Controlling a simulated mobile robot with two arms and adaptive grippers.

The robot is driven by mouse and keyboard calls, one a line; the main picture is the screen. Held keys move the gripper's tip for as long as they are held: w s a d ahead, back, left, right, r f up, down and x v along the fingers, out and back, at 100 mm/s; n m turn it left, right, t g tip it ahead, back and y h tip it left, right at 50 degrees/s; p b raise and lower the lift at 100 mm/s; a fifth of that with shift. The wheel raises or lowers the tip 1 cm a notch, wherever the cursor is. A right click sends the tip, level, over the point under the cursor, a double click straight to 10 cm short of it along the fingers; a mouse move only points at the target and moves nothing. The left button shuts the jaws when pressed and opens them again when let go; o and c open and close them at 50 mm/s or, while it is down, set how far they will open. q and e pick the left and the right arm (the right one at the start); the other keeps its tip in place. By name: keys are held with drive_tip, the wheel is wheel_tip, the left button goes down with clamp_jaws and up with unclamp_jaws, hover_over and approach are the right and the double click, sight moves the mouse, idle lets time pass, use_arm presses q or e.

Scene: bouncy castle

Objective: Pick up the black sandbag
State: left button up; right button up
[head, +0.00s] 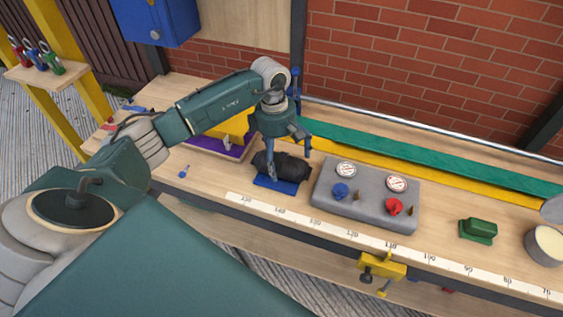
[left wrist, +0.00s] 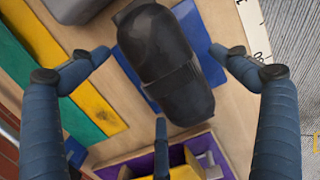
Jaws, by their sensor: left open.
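The black sandbag (head: 292,168) lies on a small blue mat (head: 276,187) on the workbench. In the left wrist view, the sandbag (left wrist: 165,60) is a dark, rounded bundle with a band across it, and blue mat (left wrist: 198,38) shows on both sides. My left gripper (head: 289,163) points down over the sandbag with its fingers spread. In the left wrist view, the fingers of my left gripper (left wrist: 162,62) stand around the sandbag, with visible gaps to it. My right gripper is not in view.
A grey gauge panel (head: 335,201) with red and blue knobs sits just right of the sandbag. A purple tray (head: 200,145) with a yellow object is to its left. A green block (head: 478,230) and a cream-topped round container (head: 546,245) stand farther right. A brick wall (head: 430,80) rises behind.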

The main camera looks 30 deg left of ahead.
use_arm(q)
drive_tip(key=shift+f, duration=0.25)
drive_tip(key=c, duration=2)
drive_tip(key=shift+w+r, duration=0.1)
drive_tip(key=shift+r, duration=0.05)
drive_tip(key=shift+c, duration=0.4)
